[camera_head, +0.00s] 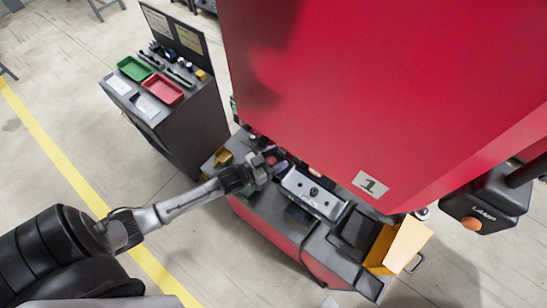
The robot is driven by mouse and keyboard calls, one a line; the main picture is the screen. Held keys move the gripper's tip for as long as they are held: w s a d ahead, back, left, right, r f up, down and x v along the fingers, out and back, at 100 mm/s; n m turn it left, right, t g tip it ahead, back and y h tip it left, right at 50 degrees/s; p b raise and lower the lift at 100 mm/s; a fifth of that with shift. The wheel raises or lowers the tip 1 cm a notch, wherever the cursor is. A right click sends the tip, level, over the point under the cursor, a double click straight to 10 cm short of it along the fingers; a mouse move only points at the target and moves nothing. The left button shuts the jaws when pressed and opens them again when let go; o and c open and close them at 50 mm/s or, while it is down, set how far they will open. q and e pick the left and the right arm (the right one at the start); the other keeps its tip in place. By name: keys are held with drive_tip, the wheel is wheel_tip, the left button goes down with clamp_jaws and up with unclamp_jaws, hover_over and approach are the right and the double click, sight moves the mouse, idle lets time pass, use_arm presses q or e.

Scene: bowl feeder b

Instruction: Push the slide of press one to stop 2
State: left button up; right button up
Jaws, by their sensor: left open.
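Press one is the large red machine (370,100) with a white plate (370,185) marked 1. Below its red housing, a silver metal block with a dark knob (314,192) lies on the dark press bed; it looks like the slide. My left gripper (277,163) is open at the left end of this block, very close to it. I cannot tell whether they touch. I cannot make out any stop marks, so the slide's stop is unclear. The housing hides the area behind the block. My right gripper is not in view.
A yellow-orange box (401,243) stands at the right end of the press bed. A dark lamp box (487,200) hangs at the far right. A dark cabinet (185,125) with a green tray (134,69) and a red tray (162,89) stands at left. The floor between is clear.

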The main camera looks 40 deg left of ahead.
use_arm(q)
drive_tip(key=b+v, duration=0.2)
drive_tip(key=v, duration=1.1)
drive_tip(key=shift+s+b, duration=0.35)
drive_tip(key=shift+s, duration=0.05)
idle(0.3)
